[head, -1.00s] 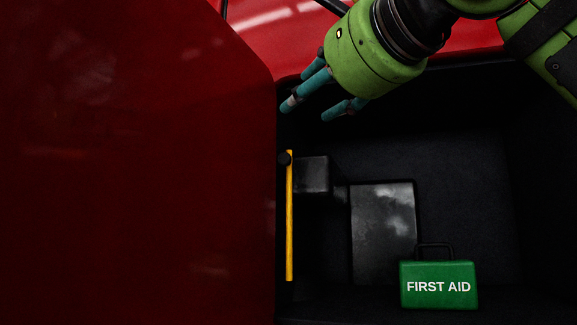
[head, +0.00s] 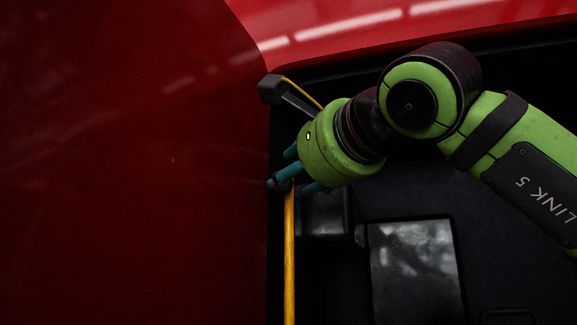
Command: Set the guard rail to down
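The guard rail seems to be the yellow bar (head: 290,260), which stands upright in the picture at the left side of the dark compartment and runs out of the bottom of the head view. My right gripper (head: 293,186) is at the upper end of the bar. Its teal fingers are spread apart, one on the left over the bar's dark end and another on the right of the bar. I cannot tell whether they touch it. The bar's top end is partly hidden by the fingers. My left gripper is not in view.
A large dark red panel (head: 130,180) fills the left side. A black block-ended part (head: 270,88) with a thin yellow strip is above my gripper. A shiny black box (head: 415,270) lies in the compartment. The first aid case shows only its handle (head: 510,315).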

